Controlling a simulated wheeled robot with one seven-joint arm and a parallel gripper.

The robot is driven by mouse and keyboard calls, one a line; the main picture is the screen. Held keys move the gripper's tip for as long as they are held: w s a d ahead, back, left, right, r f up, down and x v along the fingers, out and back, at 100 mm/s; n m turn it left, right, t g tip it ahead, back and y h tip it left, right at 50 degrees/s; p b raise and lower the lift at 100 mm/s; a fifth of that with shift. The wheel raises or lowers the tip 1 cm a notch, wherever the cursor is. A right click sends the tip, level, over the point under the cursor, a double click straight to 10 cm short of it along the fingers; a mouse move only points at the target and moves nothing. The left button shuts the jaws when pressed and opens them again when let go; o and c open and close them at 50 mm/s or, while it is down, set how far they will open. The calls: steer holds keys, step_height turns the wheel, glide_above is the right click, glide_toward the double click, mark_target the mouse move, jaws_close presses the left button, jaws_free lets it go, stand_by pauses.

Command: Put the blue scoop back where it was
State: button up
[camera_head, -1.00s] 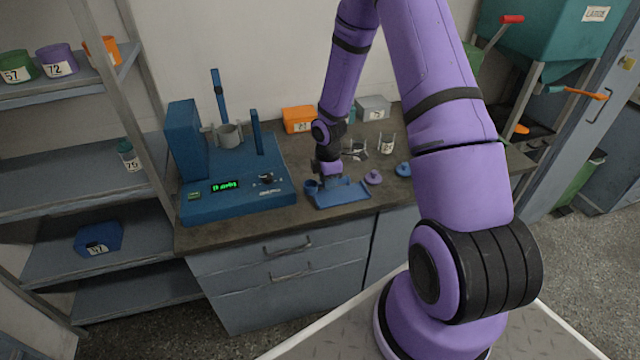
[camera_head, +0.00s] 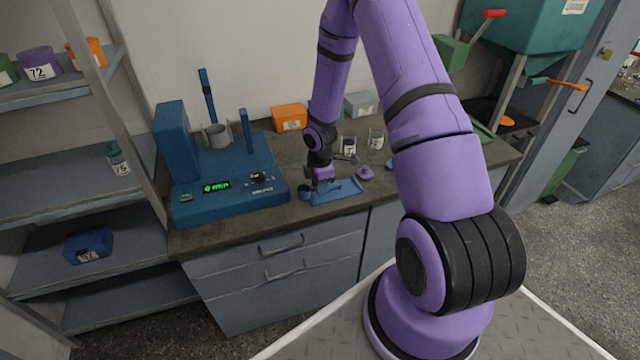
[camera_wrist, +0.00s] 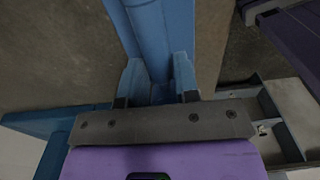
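The blue scoop (camera_head: 304,192) is at the front of the bench, its round cup just left of a flat blue tray (camera_head: 345,195). My gripper (camera_head: 321,184) is low over the left part of this tray. In the wrist view a blue rod-like handle (camera_wrist: 148,40) runs between the two fingertips of my gripper (camera_wrist: 157,85), which appear closed against its sides. The blue tray surface also shows behind the handle. Whether the scoop touches the tray or hangs slightly above it is hard to tell.
A blue sieve shaker (camera_head: 228,188) with a lit display stands close on the left. A purple lid (camera_head: 364,173) lies right of the tray. An orange bin (camera_head: 289,118), a grey bin (camera_head: 360,104) and small jars (camera_head: 376,139) stand behind. A shelf rack is at far left.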

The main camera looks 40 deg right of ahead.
steer(key=o, duration=0.3)
steer(key=shift+r, duration=0.1)
steer(key=s+a+r+m+t+h, duration=0.1)
steer(key=s+a+r+m, duration=0.15)
steer(key=r, duration=0.95)
steer(key=s+a+r+m, duration=0.2)
steer(key=s+r, duration=0.1)
steer(key=r, duration=0.9)
steer(key=s+a+r+m+t+h, duration=0.1)
steer(key=s+a+r+m, duration=0.15)
steer(key=r, duration=0.85)
steer(key=s+a+r+m+t+y, duration=0.1)
steer(key=s+a+r+m, duration=0.2)
steer(key=s, duration=0.6)
steer(key=s+a+r+m+t+y, duration=0.1)
steer(key=s+a+r+m+t, duration=0.1)
steer(key=s+r, duration=0.6)
steer(key=s+a+m, duration=0.1)
steer(key=m, duration=0.1)
steer(key=shift+s+r+m, duration=0.25)
steer(key=shift+m, duration=0.15)
steer(key=shift+a, duration=0.1)
